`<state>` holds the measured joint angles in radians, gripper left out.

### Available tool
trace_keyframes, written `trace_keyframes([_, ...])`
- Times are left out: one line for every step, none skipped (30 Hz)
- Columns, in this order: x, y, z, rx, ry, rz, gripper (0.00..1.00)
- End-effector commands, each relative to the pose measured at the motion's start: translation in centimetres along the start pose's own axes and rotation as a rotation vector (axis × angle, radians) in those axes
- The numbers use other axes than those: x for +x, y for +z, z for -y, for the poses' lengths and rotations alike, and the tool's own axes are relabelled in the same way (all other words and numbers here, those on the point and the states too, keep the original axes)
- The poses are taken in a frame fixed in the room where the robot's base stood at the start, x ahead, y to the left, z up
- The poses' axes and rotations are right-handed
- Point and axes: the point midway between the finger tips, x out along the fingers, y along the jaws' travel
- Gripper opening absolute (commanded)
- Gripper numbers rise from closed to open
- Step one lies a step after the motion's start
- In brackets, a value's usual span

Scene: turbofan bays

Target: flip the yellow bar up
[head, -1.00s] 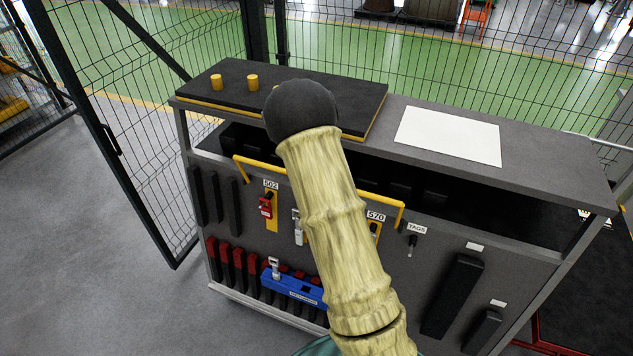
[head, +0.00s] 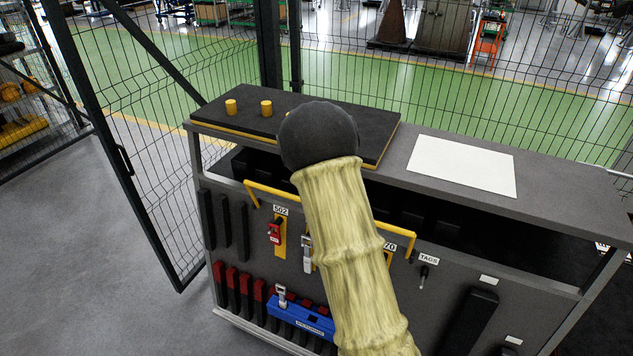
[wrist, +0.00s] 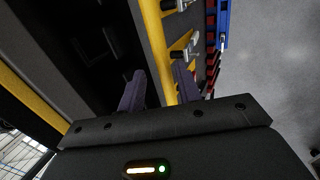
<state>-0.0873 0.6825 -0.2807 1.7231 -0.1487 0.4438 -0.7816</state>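The yellow bar (head: 262,195) runs along the front of the grey cabinet below its top, in front of the hooks, with bent ends. My arm hides its middle in the head view. In the wrist view the yellow bar (wrist: 157,45) runs down between the two dark fingers of my gripper (wrist: 159,70). The fingers are apart, one on each side of the bar, with gaps visible. I cannot tell how deep the bar sits between them. My gripper is hidden behind my arm in the head view.
Tagged hooks hold a red padlock (head: 274,232) and a metal one (head: 307,255) below the bar. A blue box (head: 300,318) hangs lower. The cabinet top carries a black board (head: 225,107) with yellow pegs and a white sheet (head: 462,165). A mesh fence (head: 130,140) stands behind and left.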

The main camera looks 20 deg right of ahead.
Motion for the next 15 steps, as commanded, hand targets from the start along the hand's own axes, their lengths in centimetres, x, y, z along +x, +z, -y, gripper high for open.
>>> trace_keyframes([-0.8,-0.1,0.0,0.0,0.004,-0.004,0.34])
trace_keyframes([-1.3,-0.1,0.0,0.0,0.004,-0.004,0.34])
trace_keyframes([-2.0,-0.1,0.0,-0.001,0.004,-0.004,0.34])
trace_keyframes([-2.5,-0.1,0.1,-0.001,0.004,-0.004,0.34])
trace_keyframes([-3.0,-0.1,0.0,-0.001,0.004,-0.005,0.34])
trace_keyframes([-3.8,-0.1,0.0,-0.001,0.004,-0.005,0.34])
trace_keyframes([-4.3,-0.1,0.0,0.0,0.004,-0.005,0.34])
trace_keyframes([-4.8,-0.1,0.0,0.0,0.004,-0.005,0.34])
trace_keyframes([-5.6,-0.1,0.0,0.0,0.004,-0.005,0.34])
trace_keyframes([-6.2,-0.1,0.0,-0.001,0.005,-0.005,0.34])
trace_keyframes([-6.8,-0.1,0.0,-0.001,0.005,-0.005,0.34])
trace_keyframes([-7.6,-0.1,0.0,-0.001,0.005,-0.004,0.34])
trace_keyframes([-8.2,-0.1,0.0,-0.001,0.006,-0.005,0.34])
trace_keyframes([-8.8,-0.1,0.0,-0.001,0.005,-0.005,0.34])
trace_keyframes([-9.7,-0.1,-0.1,-0.001,0.006,-0.006,0.34])
